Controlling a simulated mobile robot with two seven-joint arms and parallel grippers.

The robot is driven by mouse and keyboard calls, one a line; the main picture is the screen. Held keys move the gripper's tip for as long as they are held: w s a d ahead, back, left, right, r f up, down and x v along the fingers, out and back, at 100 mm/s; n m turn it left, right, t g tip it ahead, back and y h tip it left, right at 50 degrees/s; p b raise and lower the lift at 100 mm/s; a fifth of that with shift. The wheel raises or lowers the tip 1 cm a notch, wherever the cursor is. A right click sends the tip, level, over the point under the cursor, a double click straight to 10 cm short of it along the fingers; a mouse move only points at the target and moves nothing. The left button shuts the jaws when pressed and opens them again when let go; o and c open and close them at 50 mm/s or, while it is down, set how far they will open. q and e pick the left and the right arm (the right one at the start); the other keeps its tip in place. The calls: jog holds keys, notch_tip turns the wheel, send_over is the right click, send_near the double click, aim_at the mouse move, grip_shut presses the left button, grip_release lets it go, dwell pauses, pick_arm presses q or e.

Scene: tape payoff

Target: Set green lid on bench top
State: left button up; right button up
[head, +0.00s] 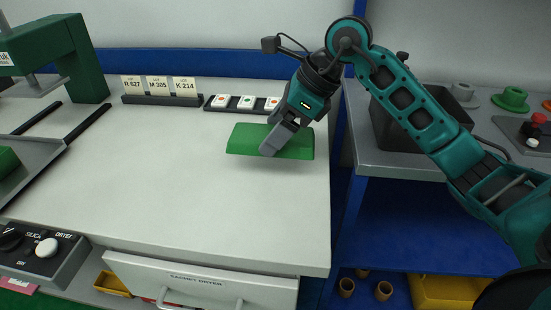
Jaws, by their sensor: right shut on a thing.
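The green lid (245,139) is a flat green panel over the right part of the pale bench top (170,180). My right gripper (272,149) comes in from the right and is shut on the lid near its middle. The fingers cover part of the lid. I cannot tell whether the lid touches the bench top or hangs just above it. My left gripper is not in view.
A dark tray (243,110) with small coloured pieces stands behind the lid. A rack of lot cards (160,99) stands further left. A green press (75,60) and a grey tray (30,160) are at the left. The bench's front middle is clear.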

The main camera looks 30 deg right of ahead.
aim_at(312, 137)
notch_tip(312, 137, down, 2)
jog(key=shift+f, duration=0.1)
jog(key=shift+f+b, duration=0.45)
jog(key=shift+f, duration=1.55)
jog(key=o, duration=0.9)
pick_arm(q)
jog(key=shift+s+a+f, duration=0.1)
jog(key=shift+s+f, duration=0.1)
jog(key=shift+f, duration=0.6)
pick_arm(e)
jog(key=shift+r, duration=0.1)
jog(key=p+v, duration=0.1)
jog(key=v, duration=1.1)
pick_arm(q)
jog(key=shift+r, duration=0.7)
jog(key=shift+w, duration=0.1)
